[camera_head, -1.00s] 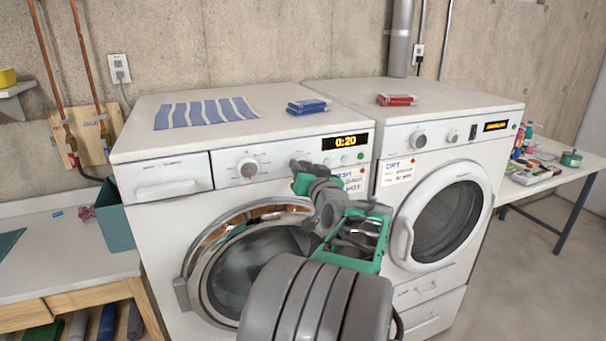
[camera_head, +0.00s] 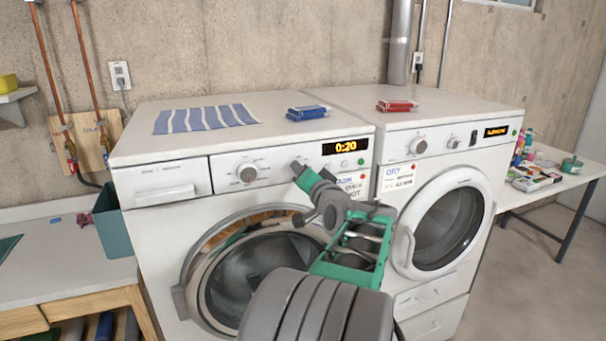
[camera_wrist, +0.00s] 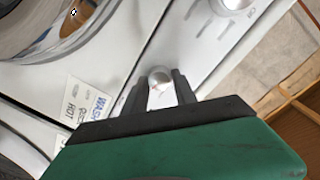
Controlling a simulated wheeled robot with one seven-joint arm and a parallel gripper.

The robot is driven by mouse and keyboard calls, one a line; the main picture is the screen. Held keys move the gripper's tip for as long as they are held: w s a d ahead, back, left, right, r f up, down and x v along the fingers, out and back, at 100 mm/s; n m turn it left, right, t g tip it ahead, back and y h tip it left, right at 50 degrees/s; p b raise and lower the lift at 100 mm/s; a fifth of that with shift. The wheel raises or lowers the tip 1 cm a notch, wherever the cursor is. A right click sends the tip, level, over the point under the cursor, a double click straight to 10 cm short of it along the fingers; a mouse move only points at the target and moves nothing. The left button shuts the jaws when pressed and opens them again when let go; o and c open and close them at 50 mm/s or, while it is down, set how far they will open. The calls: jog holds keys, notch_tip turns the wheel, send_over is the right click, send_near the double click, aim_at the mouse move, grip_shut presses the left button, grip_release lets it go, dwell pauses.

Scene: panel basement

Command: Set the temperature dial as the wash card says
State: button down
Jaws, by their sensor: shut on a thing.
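The white washer (camera_head: 230,195) stands at the left with its door at the front. My gripper (camera_head: 298,167) is at the washer's control panel, right of a large round knob (camera_head: 247,173). In the head view the card (camera_head: 353,186) is partly covered by my arm.
The washer display (camera_head: 346,147) reads 0:20. The dryer (camera_head: 450,150) stands at the right with its own knobs and a DRY card (camera_head: 398,176). A striped cloth (camera_head: 205,118), a blue packet (camera_head: 308,112) and a red packet (camera_head: 396,105) lie on top of the machines.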

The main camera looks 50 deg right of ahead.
jog(key=c, duration=1)
grip_release()
jog(key=b+v, duration=0.2)
jog(key=v, duration=0.5)
jog(key=shift+s+a, duration=0.25)
